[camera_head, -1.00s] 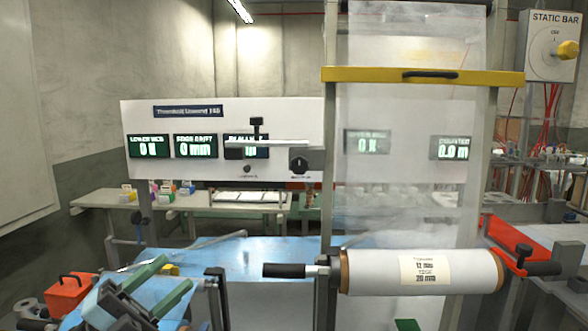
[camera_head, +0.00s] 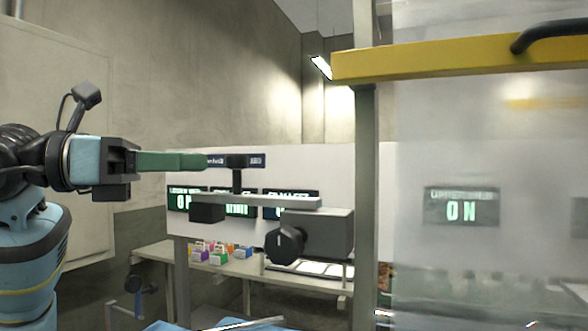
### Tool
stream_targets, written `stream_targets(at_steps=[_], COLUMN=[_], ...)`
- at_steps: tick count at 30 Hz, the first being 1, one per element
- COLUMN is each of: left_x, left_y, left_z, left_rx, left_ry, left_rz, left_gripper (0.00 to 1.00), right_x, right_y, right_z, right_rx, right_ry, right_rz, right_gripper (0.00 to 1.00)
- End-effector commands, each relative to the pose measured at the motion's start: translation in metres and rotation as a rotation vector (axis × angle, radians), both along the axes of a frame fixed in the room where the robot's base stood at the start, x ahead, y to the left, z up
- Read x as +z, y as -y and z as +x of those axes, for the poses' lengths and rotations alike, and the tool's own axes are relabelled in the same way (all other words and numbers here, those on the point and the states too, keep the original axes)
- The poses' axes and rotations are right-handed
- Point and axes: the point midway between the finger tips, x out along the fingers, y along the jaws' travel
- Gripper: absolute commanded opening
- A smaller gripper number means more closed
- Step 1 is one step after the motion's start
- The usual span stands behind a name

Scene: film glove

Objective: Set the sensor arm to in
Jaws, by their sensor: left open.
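The sensor arm (camera_head: 262,202) is a pale grey bar in the middle of the head view. It runs left from a grey housing with a black knob (camera_head: 286,244). A black block (camera_head: 207,213) hangs under its left end, and a black T-shaped handle (camera_head: 237,180) stands up from it. My left gripper (camera_head: 205,161) comes in from the left, level with the top of the handle, its green fingers pointing right. It is open and empty, its fingers seen edge-on. Its tips are close to the handle's left side; I cannot tell whether they touch. My right gripper is out of view.
A yellow crossbar (camera_head: 450,62) on a grey upright stands close on the right, with translucent film (camera_head: 440,270) hanging below. Behind are a white panel with lit green displays and a bench (camera_head: 222,262) with small coloured boxes.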

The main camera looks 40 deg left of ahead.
Motion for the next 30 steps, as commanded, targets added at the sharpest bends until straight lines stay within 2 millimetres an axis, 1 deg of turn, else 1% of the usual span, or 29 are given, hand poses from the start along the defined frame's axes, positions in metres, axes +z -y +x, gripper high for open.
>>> stream_targets(at_steps=[1,4,8,11,14,24,30], left_x=[0.003,0.006,0.007,0.007,0.008,0.008,0.007], left_y=[-0.004,-0.009,-0.009,-0.007,-0.002,0.021,0.027], left_z=[-0.005,-0.01,-0.01,-0.007,0.002,0.045,0.058], left_rx=[0.027,0.054,0.057,0.054,0.051,0.049,0.051], left_ry=[0.014,0.025,0.026,0.024,0.025,0.026,0.025], left_rz=[0.008,0.016,0.015,0.015,0.014,0.014,0.014], left_gripper=[0.47,0.47,0.47,0.47,0.47,0.47,0.47], right_x=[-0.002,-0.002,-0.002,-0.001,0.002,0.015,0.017], right_y=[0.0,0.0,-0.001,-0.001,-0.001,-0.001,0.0], right_z=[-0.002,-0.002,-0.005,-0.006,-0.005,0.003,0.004], right_rx=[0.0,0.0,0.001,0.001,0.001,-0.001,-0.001], right_ry=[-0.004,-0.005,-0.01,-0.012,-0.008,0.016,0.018], right_rz=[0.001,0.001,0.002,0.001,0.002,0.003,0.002], right_gripper=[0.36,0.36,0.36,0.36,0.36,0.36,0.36])
